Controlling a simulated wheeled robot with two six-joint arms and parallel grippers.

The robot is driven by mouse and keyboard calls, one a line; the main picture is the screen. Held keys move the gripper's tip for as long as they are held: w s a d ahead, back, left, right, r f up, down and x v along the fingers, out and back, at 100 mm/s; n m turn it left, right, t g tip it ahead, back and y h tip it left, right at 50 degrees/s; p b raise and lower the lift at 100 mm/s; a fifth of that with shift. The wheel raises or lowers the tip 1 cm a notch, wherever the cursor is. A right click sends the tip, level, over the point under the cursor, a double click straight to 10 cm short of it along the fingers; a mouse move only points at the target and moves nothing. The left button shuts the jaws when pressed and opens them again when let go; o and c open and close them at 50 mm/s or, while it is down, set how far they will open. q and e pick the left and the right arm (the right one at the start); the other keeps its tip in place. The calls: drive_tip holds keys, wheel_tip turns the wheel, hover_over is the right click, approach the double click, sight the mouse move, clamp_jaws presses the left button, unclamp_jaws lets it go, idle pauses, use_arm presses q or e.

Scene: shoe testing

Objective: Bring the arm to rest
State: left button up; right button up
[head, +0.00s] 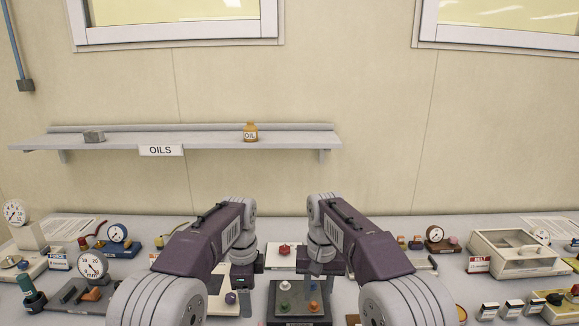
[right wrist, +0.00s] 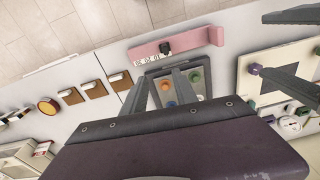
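My right arm (head: 365,245) and left arm (head: 205,245) both reach forward over the bench, roughly mirrored. My right gripper (head: 308,270) points down above a dark board with coloured knobs. In the right wrist view its two grey fingers (right wrist: 160,88) stand apart with nothing held, and an orange knob on the board shows between them. My left gripper (head: 245,280) is over a pale board to the left. Its two spread fingers also show at the right of the right wrist view (right wrist: 292,50), with nothing seen between them.
The bench (head: 375,225) carries gauges, small devices and a beige open box (head: 520,262) at right. The dark knob board (head: 298,303) lies below the right gripper; a red knob (head: 284,250) is behind it. A wall shelf (head: 210,142) holds an oil bottle (head: 250,132).

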use_arm(q)
drive_tip(key=s+a+f+n, duration=0.1)
drive_tip(key=s+a+n, duration=0.2)
drive_tip(key=s, duration=0.3)
drive_tip(key=s+a+f+n, duration=0.2)
drive_tip(key=s+a, duration=0.1)
drive_tip(key=s, duration=0.4)
use_arm(e)
drive_tip(key=s+d+f+m, duration=0.1)
drive_tip(key=s+d+f, duration=0.2)
drive_tip(key=s+d, duration=0.75)
use_arm(q)
drive_tip(key=s+a+f+n, duration=0.1)
drive_tip(key=s+f+n, duration=0.7)
drive_tip(key=n, duration=0.5)
drive_tip(key=shift+s+a+f+t, duration=0.2)
drive_tip(key=shift+s+f+t, duration=0.15)
drive_tip(key=shift+s, duration=0.1)
use_arm(e)
drive_tip(key=s+f+n, duration=0.1)
drive_tip(key=s+f, duration=0.8)
drive_tip(key=s, duration=0.2)
drive_tip(key=shift+s+d+f+t, duration=0.15)
drive_tip(key=shift+d+f+t, duration=0.15)
drive_tip(key=shift+f, duration=0.1)
use_arm(q)
drive_tip(key=shift+s, duration=0.15)
use_arm(e)
drive_tip(key=shift+s, duration=0.15)
